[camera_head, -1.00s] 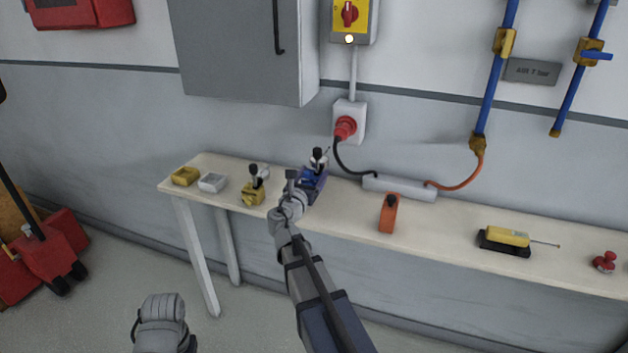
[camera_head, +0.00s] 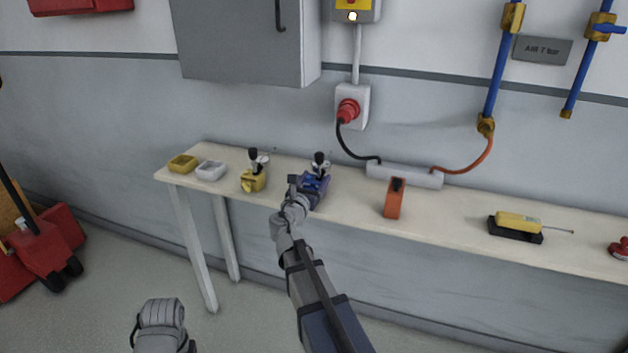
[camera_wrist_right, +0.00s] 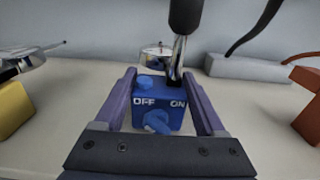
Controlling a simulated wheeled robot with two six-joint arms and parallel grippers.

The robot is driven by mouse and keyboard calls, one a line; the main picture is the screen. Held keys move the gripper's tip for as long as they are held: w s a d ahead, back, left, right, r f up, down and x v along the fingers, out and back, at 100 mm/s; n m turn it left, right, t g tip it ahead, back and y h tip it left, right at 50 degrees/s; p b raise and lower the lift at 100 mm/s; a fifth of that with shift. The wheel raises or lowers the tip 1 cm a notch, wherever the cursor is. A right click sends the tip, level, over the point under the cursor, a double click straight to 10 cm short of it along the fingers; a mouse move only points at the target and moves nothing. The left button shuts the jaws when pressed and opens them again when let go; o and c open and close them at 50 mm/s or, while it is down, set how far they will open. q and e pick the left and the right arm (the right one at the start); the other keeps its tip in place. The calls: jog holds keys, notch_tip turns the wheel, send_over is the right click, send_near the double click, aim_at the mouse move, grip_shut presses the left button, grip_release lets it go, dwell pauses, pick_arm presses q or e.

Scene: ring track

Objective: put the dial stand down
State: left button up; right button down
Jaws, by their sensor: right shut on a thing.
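The dial stand has a blue base (camera_head: 316,184) with a black-topped post, in the head view at the bench's middle-left. In the right wrist view its blue base (camera_wrist_right: 160,92) carries the words OFF and ON and a blue knob. My right gripper (camera_wrist_right: 160,84) is shut on this base, a purple finger on each side. The stand is upright at bench-top level; its underside is hidden, so I cannot tell whether it touches. The dial shows partly behind the post. A grey part of my left arm shows at the bottom left; its jaws do not show.
A similar stand with a yellow base (camera_head: 253,181) is to the left on the bench (camera_head: 350,209), beyond it a grey tray (camera_head: 210,171) and a yellow tray (camera_head: 182,164). An orange block (camera_head: 394,201) is to the right. A power strip (camera_head: 404,176) lies at the back.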

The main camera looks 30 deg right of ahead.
jog(key=shift+w+d+f, duration=0.15)
jog(key=shift+f, duration=0.1)
grip_release()
jog(key=shift+r, duration=0.2)
jog(key=v, duration=1.2)
